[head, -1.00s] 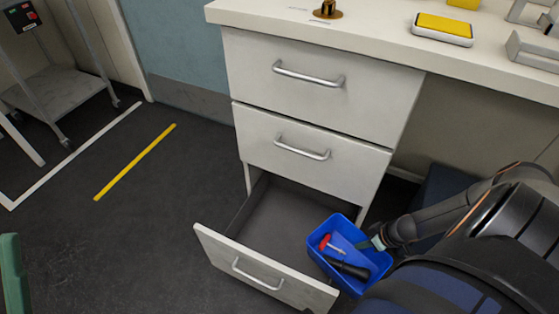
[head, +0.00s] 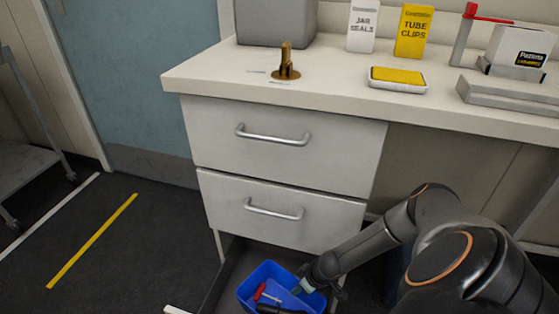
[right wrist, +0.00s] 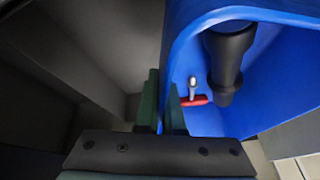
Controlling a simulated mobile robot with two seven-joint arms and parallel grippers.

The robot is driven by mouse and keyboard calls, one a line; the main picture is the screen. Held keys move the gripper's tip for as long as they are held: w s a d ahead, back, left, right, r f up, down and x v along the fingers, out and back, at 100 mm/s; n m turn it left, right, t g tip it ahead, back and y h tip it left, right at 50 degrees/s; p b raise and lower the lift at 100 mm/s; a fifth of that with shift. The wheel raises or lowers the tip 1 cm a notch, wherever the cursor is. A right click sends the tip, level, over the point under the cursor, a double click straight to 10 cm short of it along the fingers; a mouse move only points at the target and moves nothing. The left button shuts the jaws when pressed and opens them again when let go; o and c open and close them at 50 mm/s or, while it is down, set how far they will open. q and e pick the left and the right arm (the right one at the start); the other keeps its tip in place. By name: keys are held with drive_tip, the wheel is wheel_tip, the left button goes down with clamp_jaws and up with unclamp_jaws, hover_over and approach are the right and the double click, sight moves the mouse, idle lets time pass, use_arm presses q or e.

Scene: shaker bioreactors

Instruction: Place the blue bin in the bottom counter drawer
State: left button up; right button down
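The blue bin (head: 246,288) is at the bottom of the head view, with a red-handled tool and a black object in it. It is over or inside the open bottom drawer (head: 212,296); I cannot tell whether it touches the drawer floor. My right gripper (head: 305,286) is shut on the bin's right rim. In the right wrist view, the gripper fingers (right wrist: 162,108) pinch the wall of the bin (right wrist: 205,120), with grey drawer surfaces to the left. Most of the drawer front is cut off below the head view. My left gripper is out of view.
Two closed drawers (head: 270,175) sit above the open one, under the white counter (head: 340,95). The counter holds a brass fitting (head: 286,70), a yellow-topped pad (head: 398,78) and boxes. A cart (head: 25,165) stands at far left, with clear floor between.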

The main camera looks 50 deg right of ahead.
sight(280, 299)
drive_tip(key=w+a, duration=0.1)
drive_tip(key=w, duration=0.1)
drive_tip(key=w+a+b, duration=0.1)
drive_tip(key=w+a, duration=0.1)
drive_tip(key=shift+w+a, duration=0.15)
drive_tip(key=shift+w, duration=0.15)
drive_tip(key=shift+f+b, duration=0.3)
drive_tip(key=shift+f, duration=0.25)
drive_tip(key=shift+s+f+b, duration=0.1)
drive_tip(key=shift+f+b, duration=1.75)
drive_tip(key=shift+f, duration=1.2)
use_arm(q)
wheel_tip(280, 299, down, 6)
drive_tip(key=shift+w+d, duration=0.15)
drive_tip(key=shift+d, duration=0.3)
use_arm(e)
drive_tip(key=shift+r, duration=0.1)
drive_tip(key=shift+f, duration=0.6)
drive_tip(key=c, duration=1)
unclamp_jaws()
drive_tip(key=shift+c, duration=0.2)
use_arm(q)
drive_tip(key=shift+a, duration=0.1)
use_arm(e)
drive_tip(key=shift+r, duration=0.1)
